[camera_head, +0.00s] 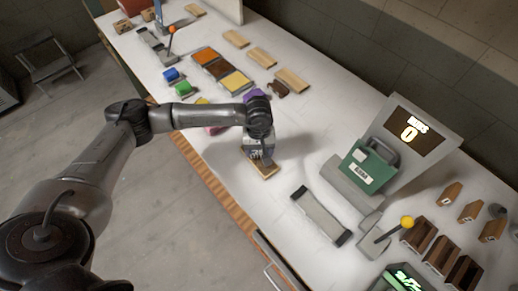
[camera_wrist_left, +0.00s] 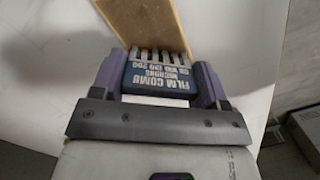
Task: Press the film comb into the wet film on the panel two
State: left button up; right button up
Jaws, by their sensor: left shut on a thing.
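My left gripper (camera_head: 258,150) is shut on the film comb, a blue block with white teeth and white lettering that fills the space between the fingers in the wrist view (camera_wrist_left: 157,76). Under it in the head view is a tan panel (camera_head: 265,174), lying on the white bench. In the wrist view the teeth lie over the near end of this panel (camera_wrist_left: 145,22). I cannot tell whether the teeth touch its surface, and no wet film or number is readable on it. My right gripper is not in view.
A grey tray (camera_head: 320,216) lies right of the panel. Beyond it stand a green device (camera_head: 370,165) and a display reading 0 (camera_head: 410,130). More tan panels (camera_head: 262,57) and a colour tray (camera_head: 215,66) lie up the bench. The bench edge (camera_head: 205,170) is close on the left.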

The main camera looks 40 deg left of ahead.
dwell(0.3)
pick_arm(q)
jog(key=shift+r+p, duration=0.95)
jog(key=shift+r, duration=0.8)
jog(key=shift+r+p, duration=0.75)
jog(key=shift+r, duration=0.95)
